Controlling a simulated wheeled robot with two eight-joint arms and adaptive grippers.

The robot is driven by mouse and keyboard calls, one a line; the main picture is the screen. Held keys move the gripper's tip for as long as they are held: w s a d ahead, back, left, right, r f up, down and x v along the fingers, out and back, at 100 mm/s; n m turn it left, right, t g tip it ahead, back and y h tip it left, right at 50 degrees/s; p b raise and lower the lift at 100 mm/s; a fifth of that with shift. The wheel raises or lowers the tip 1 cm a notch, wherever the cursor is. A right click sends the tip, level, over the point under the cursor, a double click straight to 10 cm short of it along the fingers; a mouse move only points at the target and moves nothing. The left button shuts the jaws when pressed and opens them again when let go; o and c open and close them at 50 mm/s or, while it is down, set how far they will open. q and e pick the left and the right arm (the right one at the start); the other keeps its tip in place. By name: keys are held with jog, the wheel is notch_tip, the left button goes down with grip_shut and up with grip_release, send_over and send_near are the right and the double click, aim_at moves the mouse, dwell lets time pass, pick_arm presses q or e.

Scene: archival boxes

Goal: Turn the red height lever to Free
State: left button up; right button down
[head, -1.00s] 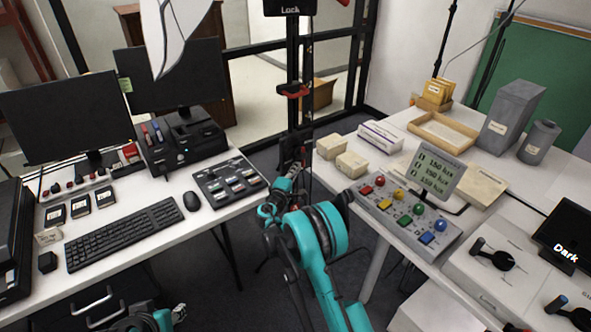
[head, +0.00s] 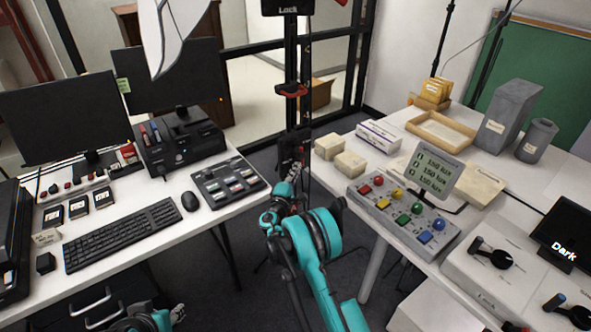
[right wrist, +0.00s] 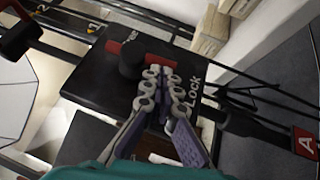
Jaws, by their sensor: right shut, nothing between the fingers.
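A black control box with a red lever (right wrist: 112,48) and a round black knob (right wrist: 131,62) shows in the right wrist view. The word Lock is printed near its right edge, and part of another label shows at its upper left. My right gripper (right wrist: 165,72) is shut and empty, with its fingertips just right of the knob over the box. Whether they touch the lever cannot be told. In the head view my right gripper (head: 291,172) is small, in front of the black column. A display at the column's top (head: 288,9) reads Lock. My left gripper (head: 178,312) is low at the left, its fingers unclear.
The left desk holds monitors, a keyboard (head: 124,234) and a button panel (head: 228,184). The right table holds a coloured-knob console (head: 403,221), small boxes (head: 350,164) and a wooden tray (head: 442,132). A red clamp (head: 291,90) sits on the column. Dark floor lies between the tables.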

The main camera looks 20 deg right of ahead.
jog(key=shift+t, duration=0.3)
jog(key=shift+w+d+f, duration=0.1)
jog(key=shift+w+d, duration=0.25)
jog(key=shift+d, duration=0.6)
jog(key=shift+w+d+f, duration=0.1)
jog(key=shift+w+d, duration=0.2)
jog(key=shift+d, duration=0.6)
jog(key=shift+w+d, duration=0.35)
jog(key=shift+d, duration=0.6)
jog(key=shift+d+r, duration=0.1)
jog(key=f, duration=0.1)
jog(key=a+f, duration=0.1)
jog(key=f, duration=0.1)
jog(key=shift+w+a+f+n, duration=0.15)
jog(key=shift+a+f+n, duration=0.15)
jog(key=shift+a, duration=0.05)
jog(key=s+a+f, duration=0.1)
jog(key=s+f, duration=0.5)
jog(key=f, duration=0.1)
jog(key=shift+s+f, duration=0.15)
jog(key=shift+f, duration=0.25)
